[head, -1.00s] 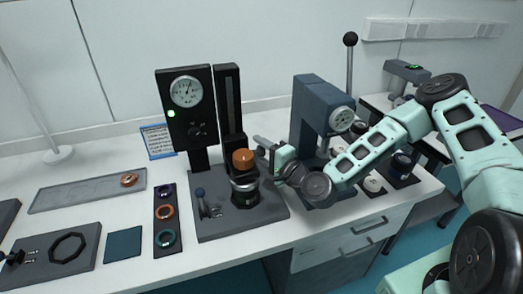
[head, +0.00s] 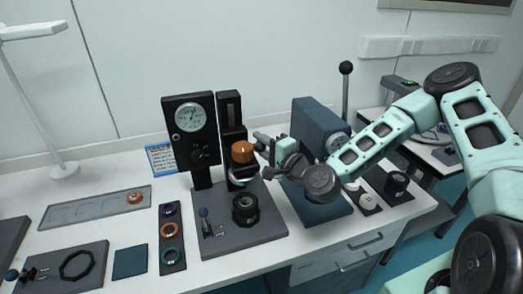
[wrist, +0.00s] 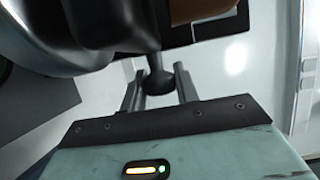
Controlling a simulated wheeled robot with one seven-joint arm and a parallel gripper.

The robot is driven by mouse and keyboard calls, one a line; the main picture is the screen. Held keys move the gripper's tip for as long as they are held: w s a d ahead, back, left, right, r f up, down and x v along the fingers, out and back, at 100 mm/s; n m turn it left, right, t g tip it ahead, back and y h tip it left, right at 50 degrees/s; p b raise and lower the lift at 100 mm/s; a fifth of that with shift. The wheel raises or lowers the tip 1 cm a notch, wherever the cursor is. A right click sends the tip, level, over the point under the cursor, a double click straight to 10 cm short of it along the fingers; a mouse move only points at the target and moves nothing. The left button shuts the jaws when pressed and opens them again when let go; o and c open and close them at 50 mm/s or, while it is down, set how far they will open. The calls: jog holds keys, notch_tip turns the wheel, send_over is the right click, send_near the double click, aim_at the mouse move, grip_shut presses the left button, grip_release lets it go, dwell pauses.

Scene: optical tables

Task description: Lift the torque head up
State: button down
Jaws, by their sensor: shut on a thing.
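The torque head (head: 242,152), with an orange-brown top and a silver lower ring, sits on the black upright column (head: 231,118) of the tester. It is raised, with a visible gap above the dark round chuck (head: 245,208) on the grey base plate. My gripper (head: 262,146) is at its right side. In the wrist view, my two fingers (wrist: 159,90) stand either side of a black ball knob (wrist: 160,82) on a short stem from the head. The head's metal body (wrist: 95,25) fills the top left there.
A black gauge panel (head: 191,148) stands left of the column. A blue-grey press (head: 316,140) with a tall lever stands just right, close behind my gripper. A ring tray (head: 172,240) and flat fixture plates lie to the left on the white bench.

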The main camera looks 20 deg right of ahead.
jog(key=shift+f, duration=0.1)
jog(key=c, duration=1.1)
grip_release()
jog(key=p+v, duration=0.9)
jog(key=v, duration=0.8)
jog(key=shift+s, duration=0.2)
